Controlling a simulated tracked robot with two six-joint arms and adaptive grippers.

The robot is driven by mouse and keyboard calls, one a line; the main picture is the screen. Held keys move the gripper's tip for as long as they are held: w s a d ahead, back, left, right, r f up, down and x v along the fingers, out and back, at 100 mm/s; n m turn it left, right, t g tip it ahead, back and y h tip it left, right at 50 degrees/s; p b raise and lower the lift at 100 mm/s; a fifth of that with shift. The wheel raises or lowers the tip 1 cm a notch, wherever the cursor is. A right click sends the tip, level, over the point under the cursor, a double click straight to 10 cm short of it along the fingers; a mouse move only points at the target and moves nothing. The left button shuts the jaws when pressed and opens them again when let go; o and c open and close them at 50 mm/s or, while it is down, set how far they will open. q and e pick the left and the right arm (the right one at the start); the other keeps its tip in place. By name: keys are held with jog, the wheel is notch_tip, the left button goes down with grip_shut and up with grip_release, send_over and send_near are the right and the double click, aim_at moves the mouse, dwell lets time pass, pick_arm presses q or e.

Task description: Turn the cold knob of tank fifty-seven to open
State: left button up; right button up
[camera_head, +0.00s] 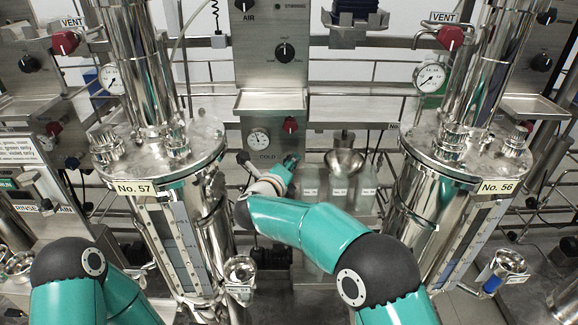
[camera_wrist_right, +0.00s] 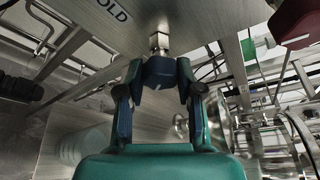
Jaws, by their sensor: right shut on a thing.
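Tank fifty-seven (camera_head: 165,155) is the shiny steel vessel left of centre in the head view, with a "No. 57" plate. The steel panel (camera_head: 275,75) to its right carries a "COLD" label low down. My right gripper (camera_head: 290,161) reaches that spot, and the hand covers the knob there. In the right wrist view the cold knob (camera_wrist_right: 160,72) is dark blue, on a metal stem, beside the "COLD" lettering. My right gripper (camera_wrist_right: 158,80) is shut on it, one finger on each side. Its pointer setting cannot be read clearly. My left gripper is out of view.
A red knob (camera_head: 290,125) and a gauge (camera_head: 258,139) sit just above on the panel. A steel funnel (camera_head: 344,160) and clear bottles (camera_head: 338,192) stand to the right. Tank fifty-six (camera_head: 465,160) stands at the right.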

jog(key=shift+a+f, duration=0.1)
jog(key=shift+f, duration=0.05)
jog(key=shift+a+f+n+t+h+b, duration=0.15)
jog(key=shift+n+t+h+b, duration=0.35)
jog(key=shift+n, duration=0.9)
jog(key=shift+d+f+n+t+h+b, duration=0.1)
jog(key=shift+n+t+h+b, duration=0.4)
jog(key=shift+n, duration=0.9)
jog(key=shift+a, duration=0.1)
jog(key=o, duration=1.2)
jog(key=shift+c, duration=0.2)
jog(key=shift+r, duration=0.1)
jog(key=shift+r, duration=0.15)
